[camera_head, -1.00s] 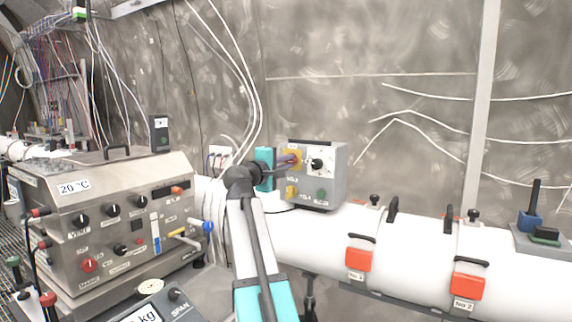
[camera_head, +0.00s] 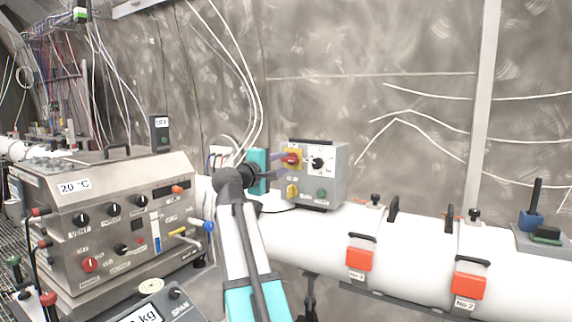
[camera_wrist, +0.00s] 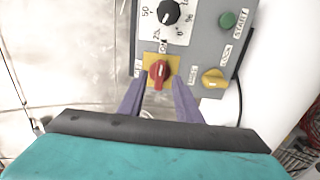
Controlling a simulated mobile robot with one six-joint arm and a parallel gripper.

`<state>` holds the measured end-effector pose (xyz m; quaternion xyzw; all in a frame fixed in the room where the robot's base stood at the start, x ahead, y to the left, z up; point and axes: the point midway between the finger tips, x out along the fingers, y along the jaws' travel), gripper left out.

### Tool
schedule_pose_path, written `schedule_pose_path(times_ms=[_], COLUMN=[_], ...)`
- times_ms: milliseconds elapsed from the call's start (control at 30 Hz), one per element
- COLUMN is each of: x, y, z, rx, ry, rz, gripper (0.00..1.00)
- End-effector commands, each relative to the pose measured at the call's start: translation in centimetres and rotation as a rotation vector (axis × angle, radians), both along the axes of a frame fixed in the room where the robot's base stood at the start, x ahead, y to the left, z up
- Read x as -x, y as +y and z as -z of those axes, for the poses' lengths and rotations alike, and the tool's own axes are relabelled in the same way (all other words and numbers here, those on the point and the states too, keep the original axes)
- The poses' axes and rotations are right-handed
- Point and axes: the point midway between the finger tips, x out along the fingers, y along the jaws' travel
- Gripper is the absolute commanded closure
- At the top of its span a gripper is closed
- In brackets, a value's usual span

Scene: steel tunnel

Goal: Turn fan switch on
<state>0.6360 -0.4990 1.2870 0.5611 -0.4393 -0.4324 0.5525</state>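The grey control box (camera_head: 327,165) sits on the white pipe. On it is a red rotary switch (camera_head: 291,158) on a yellow plate. In the wrist view this red switch (camera_wrist: 160,72) has its handle nearly upright, slightly tilted, its upper end toward a small label that looks like "ON"; another label is at its left. My gripper (camera_head: 282,165) is left of the box. In the wrist view, the two purple fingers of my gripper (camera_wrist: 158,84) are apart, one each side below the switch, with nothing between them. They look clear of the switch.
The box also carries a black dial (camera_wrist: 168,12), a green START button (camera_wrist: 227,20) and a yellow LOCK knob (camera_wrist: 214,78). The white pipe (camera_head: 320,230) with red clamps runs right. A steel cabinet (camera_head: 125,215) stands at left. White cables hang behind my arm.

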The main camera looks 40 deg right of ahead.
Motion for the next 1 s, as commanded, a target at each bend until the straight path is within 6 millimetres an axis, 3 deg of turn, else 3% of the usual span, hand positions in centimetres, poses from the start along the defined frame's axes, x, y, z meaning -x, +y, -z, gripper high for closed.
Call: schedule_pose_path(times_ms=[500,700,1000], x=[2.1,2.4,2.4], y=[7.9,9.3,9.4], z=[0.2,0.1,0.0], rx=[-0.001,0.000,0.000], ry=[-0.001,0.000,0.000], rz=[0.000,0.002,0.003], gripper=[0.69,0.69,0.69])
